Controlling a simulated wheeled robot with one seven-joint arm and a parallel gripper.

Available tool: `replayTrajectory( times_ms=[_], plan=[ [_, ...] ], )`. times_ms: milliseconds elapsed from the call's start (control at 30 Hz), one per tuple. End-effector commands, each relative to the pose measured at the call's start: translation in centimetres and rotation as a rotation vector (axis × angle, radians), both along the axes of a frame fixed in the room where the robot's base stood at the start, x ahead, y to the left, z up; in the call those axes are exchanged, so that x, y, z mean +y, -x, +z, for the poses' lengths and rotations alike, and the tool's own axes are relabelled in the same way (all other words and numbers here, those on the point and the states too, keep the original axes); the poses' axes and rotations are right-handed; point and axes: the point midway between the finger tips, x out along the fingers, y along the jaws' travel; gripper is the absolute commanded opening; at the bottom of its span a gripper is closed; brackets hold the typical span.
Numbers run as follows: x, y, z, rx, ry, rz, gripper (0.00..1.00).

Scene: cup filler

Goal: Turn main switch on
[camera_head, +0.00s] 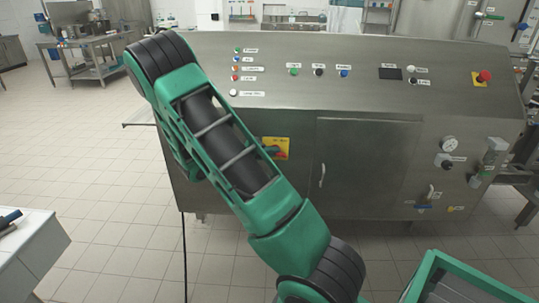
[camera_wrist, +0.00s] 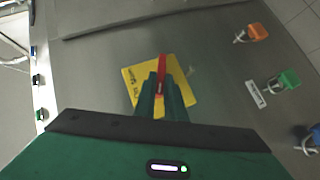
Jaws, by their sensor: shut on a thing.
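The main switch has a red handle (camera_wrist: 162,66) on a yellow plate (camera_wrist: 188,94) with dark lettering, set in a grey metal panel. In the wrist view my gripper (camera_wrist: 161,84) is over the plate, and its two green fingers are shut on the red handle. The handle's far end sticks out beyond the fingertips; the rest is hidden between the fingers.
The machine's sloped top panel (camera_head: 360,95) carries several buttons and a red emergency stop (camera_head: 484,76). A closed door (camera_head: 365,160) is right of the switch. In the wrist view, orange (camera_wrist: 256,32) and green (camera_wrist: 288,78) fittings stick out at the right.

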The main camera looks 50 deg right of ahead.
Motion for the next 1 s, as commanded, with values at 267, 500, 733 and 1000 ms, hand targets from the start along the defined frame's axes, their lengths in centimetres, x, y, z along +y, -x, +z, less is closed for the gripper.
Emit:
replayTrajectory(
  times_ms=[267,500,733,1000],
  plan=[
    [0.06,0.35,0.12,-0.198,-0.179,-0.002,0.00],
    [-0.10,0.63,0.28,-0.371,-0.327,-0.003,0.00],
    [-0.28,0.89,0.37,-0.533,-0.465,-0.005,0.00],
    [-0.39,1.05,0.37,-0.693,-0.603,-0.004,0.00]
  ],
)
